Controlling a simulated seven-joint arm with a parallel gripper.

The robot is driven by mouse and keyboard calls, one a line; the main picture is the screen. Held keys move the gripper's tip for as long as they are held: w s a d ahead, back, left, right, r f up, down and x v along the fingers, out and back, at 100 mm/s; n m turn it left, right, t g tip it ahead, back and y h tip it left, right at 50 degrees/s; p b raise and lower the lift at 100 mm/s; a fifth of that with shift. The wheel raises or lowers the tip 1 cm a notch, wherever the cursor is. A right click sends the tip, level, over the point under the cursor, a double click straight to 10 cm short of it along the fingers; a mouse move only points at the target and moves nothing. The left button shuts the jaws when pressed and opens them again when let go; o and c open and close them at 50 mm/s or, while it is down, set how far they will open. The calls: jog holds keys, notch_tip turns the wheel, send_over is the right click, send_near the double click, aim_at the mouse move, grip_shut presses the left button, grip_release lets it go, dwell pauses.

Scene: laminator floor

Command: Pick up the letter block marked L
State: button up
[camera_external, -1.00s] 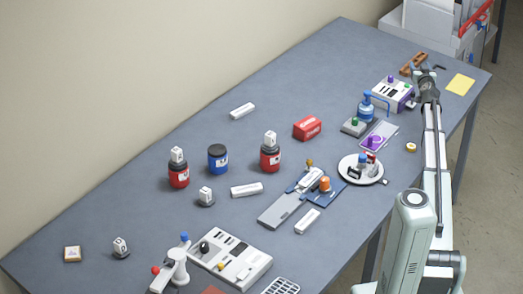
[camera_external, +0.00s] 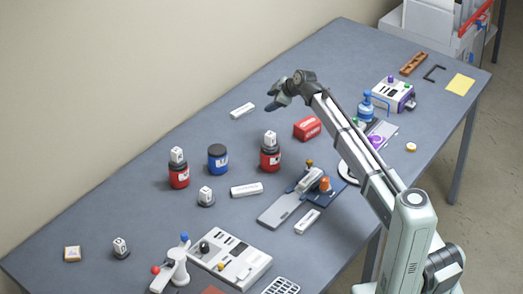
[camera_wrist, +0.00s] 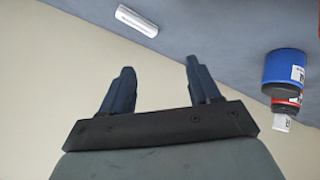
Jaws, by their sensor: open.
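Several white letter blocks show in the external view. One block (camera_external: 177,154) sits on the left red jar (camera_external: 179,177) and another (camera_external: 270,138) on the right red jar (camera_external: 270,160). Two more stand on small dark bases, one block (camera_external: 205,194) near the middle and one (camera_external: 119,245) at the lower left. The letters are too small to read surely, so I cannot tell which is L. My gripper (camera_external: 274,99) is raised over the far part of the table, apart from the blocks. In the wrist view my gripper (camera_wrist: 158,72) is open and empty.
A blue jar (camera_external: 217,158) stands between the red jars; it also shows in the wrist view (camera_wrist: 284,67). White bars (camera_external: 242,110) (camera_external: 247,189) lie flat nearby. A red box (camera_external: 307,128) is right of the jars. The table's left far part is clear.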

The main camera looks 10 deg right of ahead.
jog(key=s+a+n+g+h, duration=0.2)
jog(key=s+a+n+g, duration=0.3)
jog(key=s+a, duration=1.1)
jog(key=n+g+h, duration=0.1)
jog(key=n+h, duration=0.3)
jog(key=n, duration=0.2)
send_near(205, 190)
jog(key=f, duration=0.6)
jog(key=shift+w+d, duration=0.15)
jog(key=shift+d, duration=0.1)
jog(key=shift+a+f, duration=0.2)
jog(key=shift+f, duration=2.5)
grip_shut()
